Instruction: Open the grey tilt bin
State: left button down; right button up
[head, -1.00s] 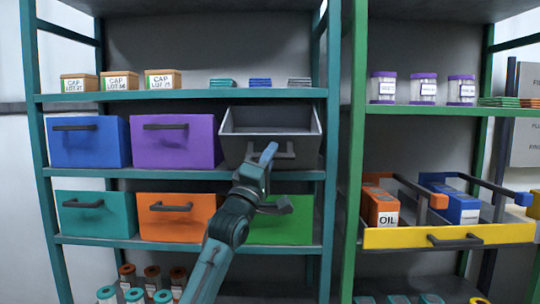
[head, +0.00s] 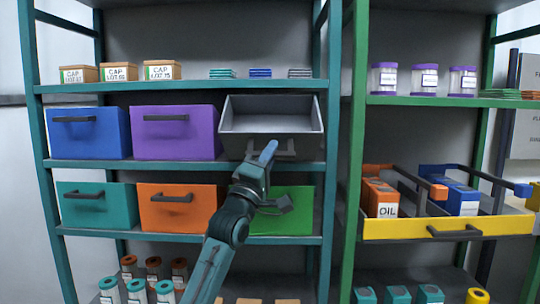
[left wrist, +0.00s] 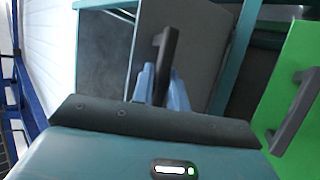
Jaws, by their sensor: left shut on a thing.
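The grey tilt bin (head: 236,146) sits on the middle shelf of the left rack, right of the purple bin. It is tilted forward with its top open, and its empty-looking inside shows. My left gripper (head: 268,152) is in front of it, at the dark bar handle on its front. In the left wrist view the blue fingers (left wrist: 162,88) are shut around the dark handle (left wrist: 166,48), with the grey bin front (left wrist: 200,45) behind. My arm hides part of the bin's lower front. My right gripper is not in view.
Blue (head: 90,142) and purple (head: 180,142) bins stand left of the grey one. Teal (head: 100,212), orange (head: 180,214) and green (head: 290,220) bins are below. A yellow-fronted drawer (head: 400,228) stands out from the right rack.

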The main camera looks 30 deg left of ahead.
pick_arm(q)
jog(key=c, duration=1.4)
grip_release()
jog(key=shift+f, duration=0.1)
jog(key=shift+c, duration=0.2)
jog(key=b+v, duration=0.1)
jog(key=v, duration=1.2)
jog(key=shift+s, duration=0.1)
